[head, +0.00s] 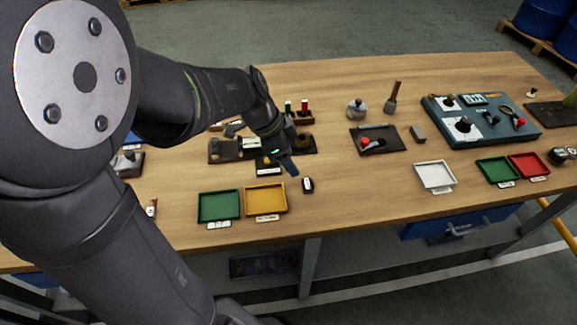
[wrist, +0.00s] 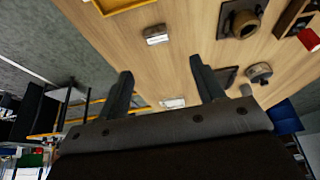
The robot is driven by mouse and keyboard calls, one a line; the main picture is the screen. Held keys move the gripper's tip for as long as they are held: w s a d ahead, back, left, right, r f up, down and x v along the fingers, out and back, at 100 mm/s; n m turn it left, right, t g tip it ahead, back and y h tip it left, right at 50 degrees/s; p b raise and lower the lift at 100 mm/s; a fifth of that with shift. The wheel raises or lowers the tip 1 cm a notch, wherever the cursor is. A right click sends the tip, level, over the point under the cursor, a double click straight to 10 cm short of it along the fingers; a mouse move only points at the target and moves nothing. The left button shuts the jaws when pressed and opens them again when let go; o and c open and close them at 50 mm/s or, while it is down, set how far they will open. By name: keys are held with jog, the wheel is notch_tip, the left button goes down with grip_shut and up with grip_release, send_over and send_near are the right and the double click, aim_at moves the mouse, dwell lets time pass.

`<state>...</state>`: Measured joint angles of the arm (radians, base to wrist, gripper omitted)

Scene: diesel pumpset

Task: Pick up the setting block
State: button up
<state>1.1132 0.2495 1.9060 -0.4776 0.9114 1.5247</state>
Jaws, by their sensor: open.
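A small dark block with a white labelled face (head: 308,185) lies on the wooden table, right of the yellow tray. It also shows in the wrist view (wrist: 156,34), beyond and between my fingers. A plain grey block (head: 418,134) lies farther right, above the white tray. I cannot read a label that tells which of the two is the setting block. My gripper (head: 288,165) is open and empty, a little above and left of the labelled block in the head view. Both fingers stand wide apart in the wrist view (wrist: 163,85).
Green (head: 219,206) and yellow (head: 266,199) trays sit near the front edge. A dark fixture plate (head: 230,150) lies partly behind my arm. A dark plate with a red knob (head: 374,140) and a blue panel (head: 482,120) are farther right. Bare wood lies right of the labelled block.

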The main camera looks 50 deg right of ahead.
send_over(308, 183)
jog(key=w+a, duration=0.2)
notch_tip(308, 183, down, 6)
jog(key=shift+w+d+r, duration=0.1)
jog(key=shift+d+r, duration=0.05)
jog(key=shift+r, duration=0.05)
jog(key=shift+x, duration=2.65)
jog(key=c, duration=1.1)
jog(key=shift+c, duration=0.2)
jog(key=shift+r, duration=0.15)
